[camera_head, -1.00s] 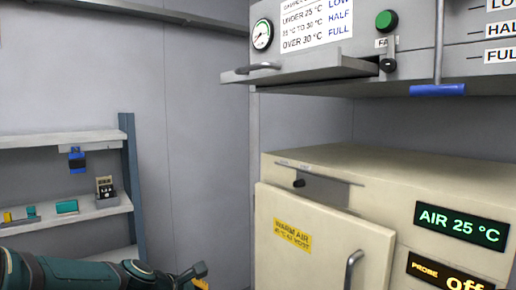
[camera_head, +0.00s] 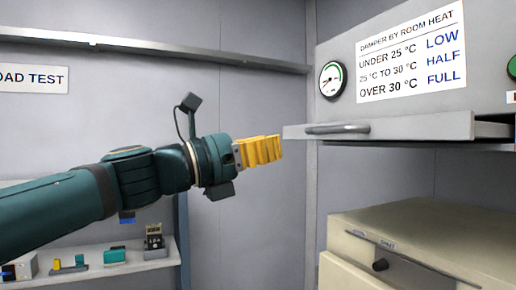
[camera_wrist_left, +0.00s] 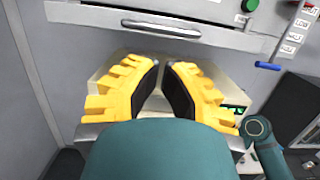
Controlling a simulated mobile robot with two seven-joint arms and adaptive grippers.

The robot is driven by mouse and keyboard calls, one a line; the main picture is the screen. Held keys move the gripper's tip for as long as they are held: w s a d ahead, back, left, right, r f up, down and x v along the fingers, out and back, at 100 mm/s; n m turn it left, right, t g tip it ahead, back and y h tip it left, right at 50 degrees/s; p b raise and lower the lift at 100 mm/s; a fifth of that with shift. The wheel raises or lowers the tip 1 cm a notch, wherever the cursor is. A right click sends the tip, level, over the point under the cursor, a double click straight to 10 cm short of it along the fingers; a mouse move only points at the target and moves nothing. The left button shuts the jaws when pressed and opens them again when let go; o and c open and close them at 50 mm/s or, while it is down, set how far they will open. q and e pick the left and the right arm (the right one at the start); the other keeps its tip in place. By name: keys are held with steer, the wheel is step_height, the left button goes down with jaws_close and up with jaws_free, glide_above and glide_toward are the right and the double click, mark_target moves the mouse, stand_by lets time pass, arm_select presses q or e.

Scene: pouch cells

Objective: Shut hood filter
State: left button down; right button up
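The hood filter (camera_head: 425,127) is a flat grey tray sticking out of the hood in the head view, with a bar handle (camera_head: 338,129) on its front. Its front and handle (camera_wrist_left: 160,28) also show at the top of the wrist view. My left gripper (camera_head: 280,149), with yellow ribbed fingers, is just left of the tray front, about level with it or slightly lower. In the wrist view its fingers (camera_wrist_left: 162,64) are apart with nothing between them, and the handle lies beyond the tips. My right gripper is not in view.
The hood (camera_head: 400,60) carries a damper sign, a gauge (camera_head: 332,80) and a green button (camera_head: 512,67). A cream cabinet (camera_head: 440,225) stands below it. A shelf (camera_head: 110,270) with small items is at lower left. A blue-handled lever (camera_wrist_left: 267,66) hangs right of the tray.

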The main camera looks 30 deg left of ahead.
arm_select(q)
steer(key=p+x, duration=0.1)
steer(key=x, duration=0.8)
steer(key=shift+w+d, duration=0.2)
steer(key=shift+w, duration=0.15)
steer(key=f+x, duration=0.1)
steer(key=x, duration=0.3)
steer(key=p+x, duration=0.1)
steer(key=x, duration=0.4)
steer(key=f+p+x, duration=0.1)
steer(key=x, duration=0.3)
steer(key=shift+w+d+f, duration=0.3)
steer(key=shift+w+d, duration=0.05)
steer(key=shift+d, duration=0.05)
steer(key=shift+a+f, duration=0.1)
